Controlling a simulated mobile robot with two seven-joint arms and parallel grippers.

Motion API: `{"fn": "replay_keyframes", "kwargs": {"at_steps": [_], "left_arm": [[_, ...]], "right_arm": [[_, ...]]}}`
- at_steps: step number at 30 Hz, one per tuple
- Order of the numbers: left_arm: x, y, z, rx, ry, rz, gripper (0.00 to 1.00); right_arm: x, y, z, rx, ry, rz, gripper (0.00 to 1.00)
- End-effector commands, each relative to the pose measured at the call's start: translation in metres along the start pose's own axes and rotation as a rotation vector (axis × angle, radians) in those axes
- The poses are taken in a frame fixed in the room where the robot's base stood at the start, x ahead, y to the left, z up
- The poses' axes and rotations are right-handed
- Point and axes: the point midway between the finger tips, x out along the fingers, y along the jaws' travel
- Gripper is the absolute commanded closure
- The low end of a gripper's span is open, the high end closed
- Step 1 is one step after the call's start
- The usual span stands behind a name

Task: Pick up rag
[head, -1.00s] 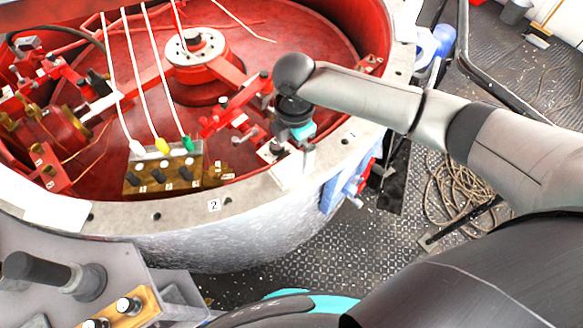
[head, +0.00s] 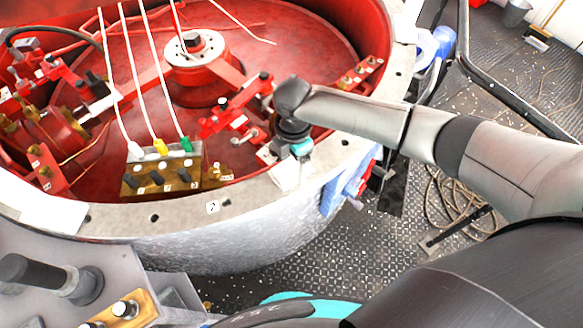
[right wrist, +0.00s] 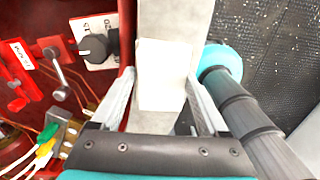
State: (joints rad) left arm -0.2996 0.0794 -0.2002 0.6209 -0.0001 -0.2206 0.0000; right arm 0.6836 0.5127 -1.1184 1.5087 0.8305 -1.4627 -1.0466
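A flat white patch, which looks like the rag (right wrist: 163,75), lies on the grey rim between my right fingers in the right wrist view. In the head view it shows as a pale patch (head: 288,178) on the rim, partly hidden by my gripper. My right gripper (right wrist: 160,88) is open, with one finger on either side of the patch. In the head view the right gripper (head: 282,158) points down over the rim at the tank's near right. I cannot tell whether the fingers touch the rag. My left gripper is not in view.
The round tank's rim (head: 180,215) surrounds a red interior with a terminal block (head: 160,175), wires and brackets. A black knob (right wrist: 91,47) is beside my gripper. A blue part (head: 335,195) is on the tank's outer side. A coiled rope (head: 455,195) lies on the deck.

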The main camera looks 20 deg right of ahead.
Motion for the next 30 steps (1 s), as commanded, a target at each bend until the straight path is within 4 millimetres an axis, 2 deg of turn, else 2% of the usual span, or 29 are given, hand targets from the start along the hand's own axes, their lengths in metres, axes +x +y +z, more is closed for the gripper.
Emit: {"fn": "replay_keyframes", "kwargs": {"at_steps": [2,14,23,26,30], "left_arm": [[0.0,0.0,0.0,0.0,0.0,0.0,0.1],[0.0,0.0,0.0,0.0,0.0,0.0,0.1],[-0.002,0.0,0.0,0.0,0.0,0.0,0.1],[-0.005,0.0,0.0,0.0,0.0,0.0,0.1],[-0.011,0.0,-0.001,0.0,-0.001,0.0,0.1]], "right_arm": [[0.0,0.0,0.0,0.0,0.0,0.0,0.33],[0.0,0.0,0.0,0.001,0.0,0.0,0.78],[-0.006,0.001,0.0,0.001,0.0,0.002,0.78],[-0.021,0.002,0.001,0.001,-0.001,0.005,0.78],[-0.05,0.001,0.001,-0.001,0.0,0.004,0.78]]}}
